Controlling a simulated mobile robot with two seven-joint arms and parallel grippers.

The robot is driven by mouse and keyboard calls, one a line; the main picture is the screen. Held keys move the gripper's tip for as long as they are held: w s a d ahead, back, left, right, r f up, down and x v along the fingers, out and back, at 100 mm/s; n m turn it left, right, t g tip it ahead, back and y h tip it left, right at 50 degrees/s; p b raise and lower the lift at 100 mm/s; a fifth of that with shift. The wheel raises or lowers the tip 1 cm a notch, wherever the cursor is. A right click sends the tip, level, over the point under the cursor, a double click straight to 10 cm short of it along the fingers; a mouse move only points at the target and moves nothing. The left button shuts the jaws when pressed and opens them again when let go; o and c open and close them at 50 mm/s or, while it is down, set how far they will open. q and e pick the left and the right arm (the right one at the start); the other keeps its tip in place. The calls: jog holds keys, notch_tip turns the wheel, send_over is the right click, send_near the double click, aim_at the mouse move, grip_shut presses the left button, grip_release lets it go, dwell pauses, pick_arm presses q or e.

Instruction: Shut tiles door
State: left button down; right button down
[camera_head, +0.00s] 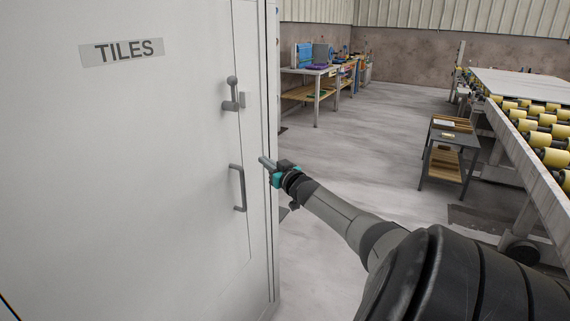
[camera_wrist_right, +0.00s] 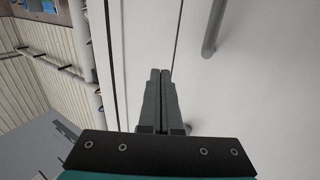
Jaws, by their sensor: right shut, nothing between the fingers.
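The white tiles door (camera_head: 150,170) fills the left of the head view and bears a grey "TILES" label (camera_head: 122,51). A lever handle (camera_head: 232,95) and a grey vertical pull handle (camera_head: 238,188) sit near its right edge. My right gripper (camera_head: 264,161) is shut and empty, just right of the pull handle, at the door's edge. In the right wrist view the shut fingers (camera_wrist_right: 160,75) point at the white door surface (camera_wrist_right: 260,80), with a handle (camera_wrist_right: 213,28) beyond them at upper right. I cannot tell whether the fingertips touch the door. My left gripper is not in view.
A roller conveyor (camera_head: 540,130) with yellow rollers runs along the right. A small grey table (camera_head: 455,140) stands beside it. Workbenches (camera_head: 320,72) with blue items stand at the back. The grey floor (camera_head: 370,120) between them is clear.

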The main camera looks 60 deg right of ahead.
jog(key=s, duration=0.2)
jog(key=s+p, duration=0.1)
jog(key=s, duration=0.3)
jog(key=shift+d+p, duration=0.25)
jog(key=shift+p, duration=0.05)
jog(key=shift+w, duration=0.1)
jog(key=s+a+f+n+g+y+b, duration=0.1)
jog(key=s+a+f+g, duration=0.35)
jog(key=f, duration=0.85)
jog(key=s+a+f+g+y+b, duration=0.1)
jog(key=s+a+f, duration=0.55)
jog(key=f, duration=0.65)
jog(key=s+a+f+n+g+y+b, duration=0.1)
jog(key=s+a+f+g, duration=0.4)
jog(key=f, duration=0.8)
jog(key=s+a+f+n+g+y, duration=0.1)
jog(key=s+a+f, duration=0.5)
jog(key=a, duration=0.4)
jog(key=s+a+f+n+g+y+b, duration=0.1)
jog(key=s+a+f+n+g+y, duration=0.1)
jog(key=s+a+f, duration=0.3)
jog(key=s+a+f+n+g+y+b, duration=0.1)
jog(key=s+a+f, duration=0.5)
jog(key=s+a, duration=0.6)
jog(key=a+n+g, duration=0.1)
jog(key=a, duration=0.3)
jog(key=shift+s+f, duration=0.15)
jog(key=shift+f, duration=0.2)
